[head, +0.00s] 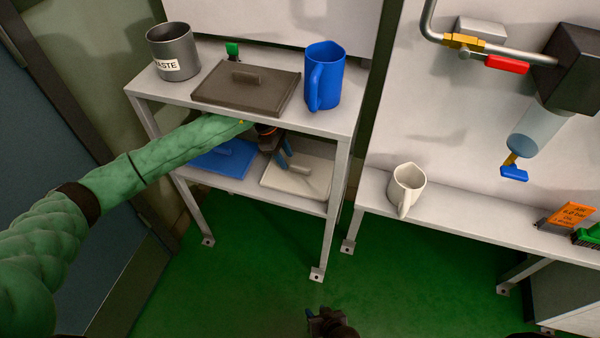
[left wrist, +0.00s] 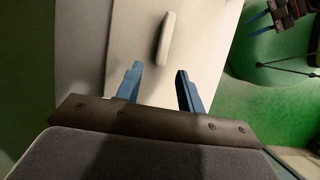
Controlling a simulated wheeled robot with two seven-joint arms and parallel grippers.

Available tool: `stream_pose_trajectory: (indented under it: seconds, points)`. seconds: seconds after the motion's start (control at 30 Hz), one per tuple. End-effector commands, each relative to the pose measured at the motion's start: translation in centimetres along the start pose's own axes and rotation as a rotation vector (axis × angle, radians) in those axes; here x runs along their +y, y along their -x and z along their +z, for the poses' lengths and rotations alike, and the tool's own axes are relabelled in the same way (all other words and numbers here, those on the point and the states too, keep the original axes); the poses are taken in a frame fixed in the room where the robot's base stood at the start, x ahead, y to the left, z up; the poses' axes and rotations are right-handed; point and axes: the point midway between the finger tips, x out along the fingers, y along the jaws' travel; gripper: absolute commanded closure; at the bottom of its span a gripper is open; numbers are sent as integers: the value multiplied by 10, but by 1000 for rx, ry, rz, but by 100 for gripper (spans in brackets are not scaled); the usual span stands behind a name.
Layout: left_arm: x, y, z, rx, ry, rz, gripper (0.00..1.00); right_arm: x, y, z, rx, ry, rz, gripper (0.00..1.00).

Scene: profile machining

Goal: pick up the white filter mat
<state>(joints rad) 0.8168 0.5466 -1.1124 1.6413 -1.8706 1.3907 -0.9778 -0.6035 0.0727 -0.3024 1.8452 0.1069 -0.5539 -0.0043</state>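The white filter mat (head: 290,180) lies on the lower shelf of the rack, on the right side. It is a flat off-white plate with a raised bar handle. In the left wrist view the mat (left wrist: 130,70) lies ahead of the fingers, with its handle (left wrist: 167,38) beyond and between the fingertips. My left gripper (head: 284,160) reaches in under the top shelf, above the mat. Its blue fingers (left wrist: 158,72) are apart with nothing between them. Whether they touch the mat I cannot tell. My right gripper (head: 325,322) is low at the bottom edge, over the green floor, only partly visible.
A blue mat (head: 222,160) lies left of the white one on the lower shelf (head: 300,203). The top shelf holds a grey waste bin (head: 172,52), a dark mat (head: 245,88) and a blue jug (head: 325,75). A white jug (head: 406,188) stands on the bench at right.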

Motion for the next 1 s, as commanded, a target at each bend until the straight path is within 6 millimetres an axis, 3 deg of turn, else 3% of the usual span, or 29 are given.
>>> stream_pose_trajectory:
  seconds: [0.13, 0.3, 0.57, 0.77, 1.0]
  points:
    - [-1, -10, 22, -2, -1, -2, 62, -1, 3, -2, -1, 0, 0, 64]
    - [0, -33, 18, 0, 2, 0, 62, -1, 4, -2, -2, 0, 0, 64]
    - [0, -37, 18, 0, 1, 0, 62, 0, 4, -2, -3, 0, 0, 64]
    - [0, -37, 18, 0, 1, 0, 99, 0, 4, -2, -3, 0, 1, 64]
    - [0, -37, 18, 0, 0, 1, 100, 0, 3, -2, -3, 0, 1, 64]
